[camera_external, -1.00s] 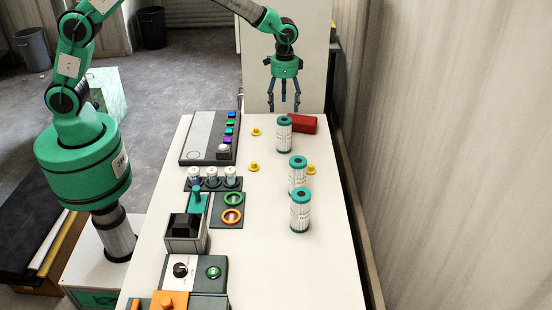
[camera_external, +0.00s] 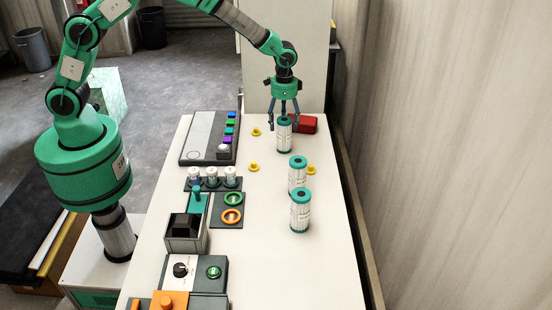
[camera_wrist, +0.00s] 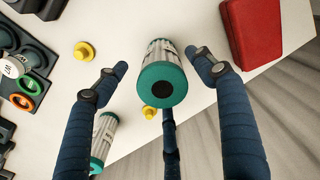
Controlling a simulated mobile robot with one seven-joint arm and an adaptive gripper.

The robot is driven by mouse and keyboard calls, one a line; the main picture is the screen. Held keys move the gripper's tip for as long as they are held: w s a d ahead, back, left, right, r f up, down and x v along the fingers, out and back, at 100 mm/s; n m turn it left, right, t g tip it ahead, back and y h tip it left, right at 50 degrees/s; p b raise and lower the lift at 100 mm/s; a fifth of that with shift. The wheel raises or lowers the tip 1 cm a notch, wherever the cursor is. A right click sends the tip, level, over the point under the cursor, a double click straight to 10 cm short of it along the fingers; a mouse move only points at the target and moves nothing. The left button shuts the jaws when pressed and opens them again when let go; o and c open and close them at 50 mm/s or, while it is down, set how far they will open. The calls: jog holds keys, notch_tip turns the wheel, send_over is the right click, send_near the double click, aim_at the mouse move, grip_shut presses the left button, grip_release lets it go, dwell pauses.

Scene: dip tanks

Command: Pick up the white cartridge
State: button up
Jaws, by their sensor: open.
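Three white cartridges with teal end caps stand upright on the table. The far cartridge (camera_external: 284,138) is directly below my gripper (camera_external: 285,120); the middle cartridge (camera_external: 298,178) and the near cartridge (camera_external: 300,215) stand closer to the camera. In the wrist view the far cartridge (camera_wrist: 160,82) shows its teal top with a dark hole, between the spread blue fingers of my gripper (camera_wrist: 160,85). The fingers are open and hold nothing; I cannot tell whether their tips touch the cap. Part of another cartridge (camera_wrist: 104,140) shows at lower left in the wrist view.
A red block (camera_external: 306,123) lies right beside the far cartridge. Small yellow pegs (camera_external: 254,167) stand nearby. Button panel (camera_external: 208,140), small white jars (camera_external: 212,178) and coloured rings (camera_external: 232,208) occupy the left side. The right front of the table is clear.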

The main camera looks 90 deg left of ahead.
aim_at(284, 131)
jog(key=shift+w+a+f+b, duration=0.1)
jog(key=shift+f+b, duration=0.25)
jog(key=shift+f, duration=2.3)
jog(key=c, duration=1.4)
jog(key=shift+r, duration=0.2)
jog(key=shift+r, duration=0.55)
notch_tip(284, 131, up, 2)
jog(key=shift+w+r, duration=0.1)
jog(key=s, duration=0.5)
jog(key=s+d+r+p, duration=0.1)
jog(key=s, duration=0.4)
jog(key=s+d, duration=0.1)
jog(key=s, duration=0.5)
jog(key=shift+r, duration=0.2)
